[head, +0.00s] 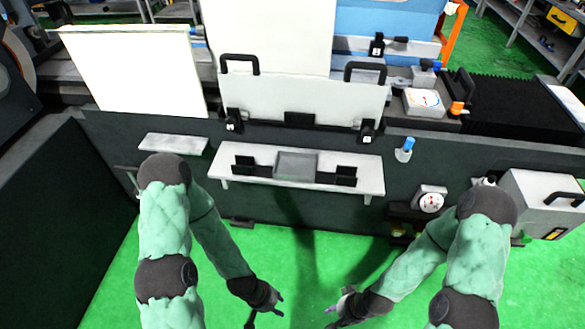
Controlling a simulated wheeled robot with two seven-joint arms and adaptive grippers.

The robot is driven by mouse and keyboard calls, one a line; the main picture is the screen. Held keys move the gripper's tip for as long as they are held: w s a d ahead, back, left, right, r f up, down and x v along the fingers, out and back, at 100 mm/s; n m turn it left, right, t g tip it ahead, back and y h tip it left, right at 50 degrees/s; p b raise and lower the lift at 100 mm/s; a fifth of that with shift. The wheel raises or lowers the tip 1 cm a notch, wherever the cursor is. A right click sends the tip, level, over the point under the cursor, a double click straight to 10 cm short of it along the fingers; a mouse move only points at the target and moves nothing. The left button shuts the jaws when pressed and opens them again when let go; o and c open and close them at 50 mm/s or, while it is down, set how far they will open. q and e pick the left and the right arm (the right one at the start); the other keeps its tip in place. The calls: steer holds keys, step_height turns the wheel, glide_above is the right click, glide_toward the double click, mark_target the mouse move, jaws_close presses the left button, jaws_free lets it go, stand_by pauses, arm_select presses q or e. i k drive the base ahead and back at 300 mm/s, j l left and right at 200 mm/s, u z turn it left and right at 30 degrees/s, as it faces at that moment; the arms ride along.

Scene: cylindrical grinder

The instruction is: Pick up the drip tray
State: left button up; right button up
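A shallow grey square piece (297,165), which looks like the drip tray, sits on a pale shelf (215,160) on the front of the grinder. A black bracket (243,165) stands to its left and another black bracket (345,176) to its right. My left gripper (266,314) is below and left of the shelf, over the green floor, with its fingers apart and empty. My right gripper (331,316) is below and right of the shelf, small in view, with its fingers seemingly apart and nothing between them. Both are clear of the tray.
The grinder's dark front (260,212) spans the width. Above the shelf is a pale guard (300,100) with two black handles. A small empty ledge (173,144) is on the left. A dial gauge (431,202) and a grey box (545,200) are on the right. Green floor is open below.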

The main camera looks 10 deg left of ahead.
mark_target(290, 166)
steer(key=i+u, duration=0.3)
steer(key=u, duration=0.15)
steer(key=i+u, duration=0.3)
steer(key=u, duration=0.2)
